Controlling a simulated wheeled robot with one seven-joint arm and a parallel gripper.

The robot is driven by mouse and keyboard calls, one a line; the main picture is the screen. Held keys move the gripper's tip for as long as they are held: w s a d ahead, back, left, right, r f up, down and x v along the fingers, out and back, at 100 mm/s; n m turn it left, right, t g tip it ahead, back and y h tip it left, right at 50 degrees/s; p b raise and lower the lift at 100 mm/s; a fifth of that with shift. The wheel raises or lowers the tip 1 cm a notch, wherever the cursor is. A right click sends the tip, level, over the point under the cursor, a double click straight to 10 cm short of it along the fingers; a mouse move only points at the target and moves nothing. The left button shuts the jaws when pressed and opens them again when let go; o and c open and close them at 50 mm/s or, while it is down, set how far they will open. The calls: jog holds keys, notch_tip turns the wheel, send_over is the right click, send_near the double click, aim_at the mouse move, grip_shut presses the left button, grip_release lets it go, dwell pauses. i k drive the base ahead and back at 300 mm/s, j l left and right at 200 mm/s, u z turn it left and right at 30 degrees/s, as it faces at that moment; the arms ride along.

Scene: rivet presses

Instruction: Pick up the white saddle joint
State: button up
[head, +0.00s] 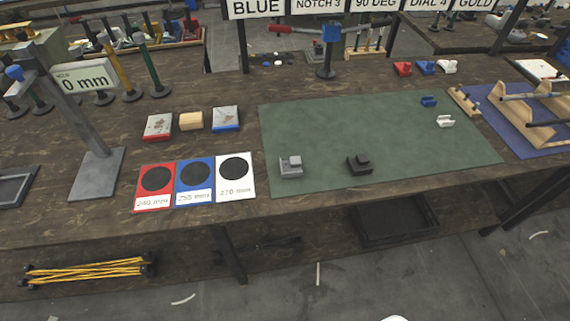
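A small white saddle-shaped joint (446,121) lies on the right part of the green mat (330,125), near its right edge. A second white piece of similar shape (447,66) sits on the bench behind the mat, at the right end of a row with a red one (402,68) and a blue one (425,67). A blue joint (428,101) lies on the mat just behind the nearer white one. I cannot tell any finer difference between the two white pieces.
A grey block (291,167) and a dark block (359,163) stand on the mat's front half. A wooden strip (464,101) lies beside the nearer white joint. A wooden rack (530,105) stands on a blue mat at right. The mat's middle is clear.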

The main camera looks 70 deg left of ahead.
aim_at(443, 120)
jog(key=u, duration=1.95)
jog(key=i+l, duration=0.2)
jog(key=l, duration=0.2)
jog(key=i+l+u, duration=0.15)
jog(key=l, duration=0.25)
jog(key=i+l, duration=0.25)
jog(key=l, duration=0.2)
jog(key=i+l+u, duration=0.15)
jog(key=l, duration=0.3)
jog(key=i+l, duration=0.15)
jog(key=l, duration=0.25)
jog(key=i+l+u, duration=0.15)
jog(key=l, duration=0.3)
jog(key=i+l, duration=0.15)
jog(key=l, duration=0.35)
jog(key=i+l+u, duration=0.15)
jog(key=l, duration=0.3)
